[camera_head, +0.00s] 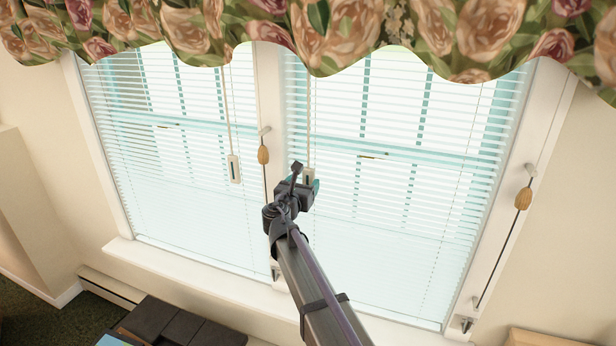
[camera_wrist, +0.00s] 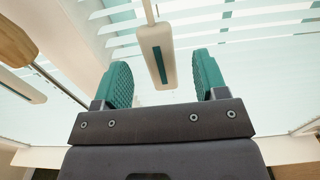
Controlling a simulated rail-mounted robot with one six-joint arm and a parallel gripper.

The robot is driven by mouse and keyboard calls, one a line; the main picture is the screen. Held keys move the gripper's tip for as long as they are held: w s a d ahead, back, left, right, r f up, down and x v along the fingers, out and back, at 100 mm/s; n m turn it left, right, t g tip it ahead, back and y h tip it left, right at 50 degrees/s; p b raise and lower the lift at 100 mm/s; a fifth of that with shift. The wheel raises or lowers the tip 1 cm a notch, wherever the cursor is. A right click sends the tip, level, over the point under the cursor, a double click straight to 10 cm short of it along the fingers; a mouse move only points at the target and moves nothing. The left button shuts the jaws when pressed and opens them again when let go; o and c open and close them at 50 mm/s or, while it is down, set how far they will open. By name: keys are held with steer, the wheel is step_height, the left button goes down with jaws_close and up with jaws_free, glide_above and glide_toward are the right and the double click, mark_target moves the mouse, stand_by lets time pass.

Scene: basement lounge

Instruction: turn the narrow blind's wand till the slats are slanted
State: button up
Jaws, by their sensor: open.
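Two white blinds hang side by side, the left blind (camera_head: 165,200) looking narrower in the picture than the right blind (camera_head: 400,240). Window parts show between the upper slats of both. The left blind's wand (camera_head: 234,168) hangs free with a white handle. My gripper (camera_head: 308,187) is at the right blind's wand (camera_head: 309,172), whose handle it partly hides. In the wrist view, that white handle (camera_wrist: 154,40) with a teal stripe hangs between the open teal fingers, towards their tips, with gaps on both sides. Its depth between them is hard to tell.
A floral valance (camera_head: 340,35) hangs above. The sill (camera_head: 190,273) runs below. Dark furniture (camera_head: 165,322) stands lower left.

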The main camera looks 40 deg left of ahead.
mark_target(307, 177)
steer(key=x, duration=0.5)
steer(key=shift+w+a, duration=0.2)
steer(key=shift+s, duration=0.1)
steer(key=c, duration=0.9)
